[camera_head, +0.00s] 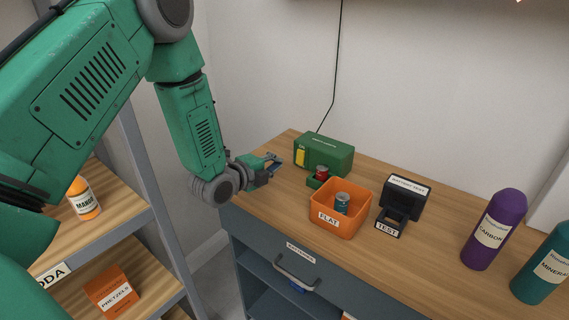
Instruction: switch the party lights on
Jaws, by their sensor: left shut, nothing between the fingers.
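A green box (325,152) with a yellow part on its left front stands at the back of the wooden counter, where a dark cord runs up the wall. A red cylinder, like a battery (321,172), sits at its front in a low green part. An orange bin (333,217) labelled FLAT holds a grey-blue cylinder (342,202). A black battery tester (401,203) stands to its right. My left gripper (275,162) is shut and empty, over the counter's left end, left of the green box. My right gripper is not in view. No lights are clearly visible.
A drawer (290,263) with a metal handle is below the counter (434,237). Purple (494,229) and teal (544,265) bottles stand at the right. A shelf with an orange bottle (83,199) and a pretzels box (111,292) is at the left.

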